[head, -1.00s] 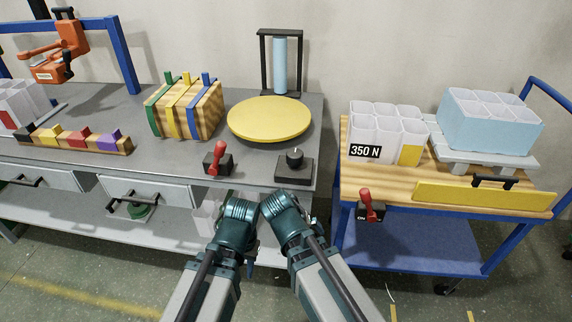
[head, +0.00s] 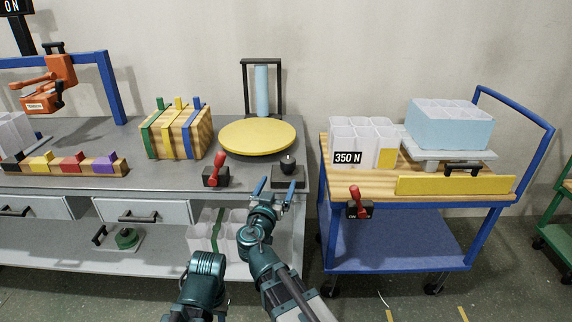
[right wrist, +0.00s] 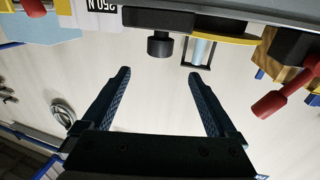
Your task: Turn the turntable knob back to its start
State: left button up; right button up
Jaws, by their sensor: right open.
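The turntable knob (head: 288,164) is a small black round knob on a dark box at the front right of the grey bench. The turntable (head: 257,137) is a yellow disc just behind it. My right gripper (head: 274,190) is open and empty, just in front of and below the knob box, apart from it. In the right wrist view, which is upside down, the knob (right wrist: 160,44) shows ahead of the open fingers (right wrist: 160,75), near the top. The knob's angle is too small to read. My left arm shows low in the head view, but its gripper does not.
A red-handled switch (head: 217,170) stands left of the knob. A strapped wooden block (head: 176,133) is at the turntable's left, and a light-blue cylinder (head: 262,92) in a black frame behind it. A blue cart (head: 395,245) stands at the right, across a gap.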

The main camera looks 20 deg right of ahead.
aim_at(287, 165)
jog(key=x, duration=1.3)
jog(key=shift+w+f, duration=0.1)
jog(key=shift+w, duration=0.1)
jog(key=c, duration=1.4)
jog(key=shift+d, duration=0.1)
jog(key=shift+s, duration=0.1)
